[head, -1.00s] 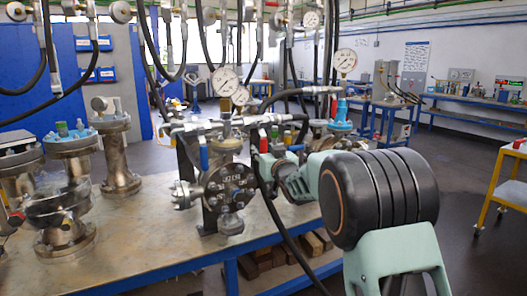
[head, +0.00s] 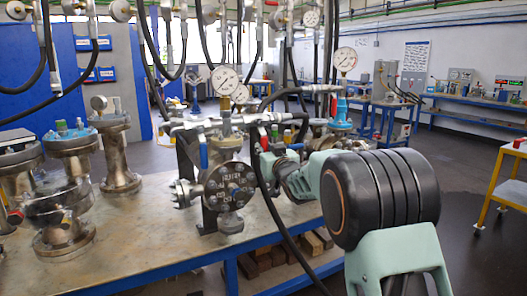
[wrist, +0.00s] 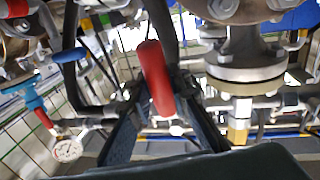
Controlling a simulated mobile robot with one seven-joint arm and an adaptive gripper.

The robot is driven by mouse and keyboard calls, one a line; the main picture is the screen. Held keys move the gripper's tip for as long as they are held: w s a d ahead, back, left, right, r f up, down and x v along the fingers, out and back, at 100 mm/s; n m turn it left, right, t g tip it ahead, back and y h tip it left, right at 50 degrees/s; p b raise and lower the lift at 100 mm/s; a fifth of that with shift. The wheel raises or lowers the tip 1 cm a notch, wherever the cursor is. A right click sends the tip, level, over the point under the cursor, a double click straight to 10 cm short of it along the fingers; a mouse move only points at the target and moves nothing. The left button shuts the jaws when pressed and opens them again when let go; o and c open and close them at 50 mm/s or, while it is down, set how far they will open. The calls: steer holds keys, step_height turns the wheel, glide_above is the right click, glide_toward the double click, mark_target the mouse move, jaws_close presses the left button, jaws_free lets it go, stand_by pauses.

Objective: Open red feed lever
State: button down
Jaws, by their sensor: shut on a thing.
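The red feed lever (wrist: 157,80) stands between the fingers of my gripper (wrist: 160,88) in the wrist view, its rounded end toward the camera. My gripper is shut on it, one dark finger at each side. In the head view a small red lever part (head: 264,142) shows just above my gripper (head: 266,168), beside the vessel with the round black flange (head: 229,187). My arm hides most of the fittings behind it, and the finger contact is too small to see there.
A blue lever (head: 204,156) stands left of my gripper. A black hose (head: 275,215) hangs close in front of it. Pressure gauges (head: 225,80) rise above. Flanged vessels (head: 120,150) stand on the left of the metal bench (head: 140,235). Steel flanges (wrist: 245,70) are close right in the wrist view.

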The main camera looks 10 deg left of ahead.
steer(key=shift+w+d+f+n+b, duration=0.25)
steer(key=shift+d+n+b, duration=0.15)
steer(key=shift+n+b, duration=0.25)
steer(key=shift+w+d+r+n+y+b, duration=0.8)
steer(key=shift+r+n, duration=0.6)
steer(key=shift+n, duration=1.7)
steer(key=shift+w+d+r+n+y+b, duration=0.55)
steer(key=shift+d+r+n, duration=0.7)
steer(key=shift+n, duration=1.8)
steer(key=shift+w+d+r+n+y+b, duration=0.6)
steer(key=shift+r+n, duration=1)
steer(key=shift+n, duration=1.5)
steer(key=shift+s+r, duration=0.1)
steer(key=shift+s, duration=0.05)
steer(key=c, duration=1.8)
jaws_free()
steer(key=shift+o, duration=0.2)
steer(key=shift+d, duration=0.15)
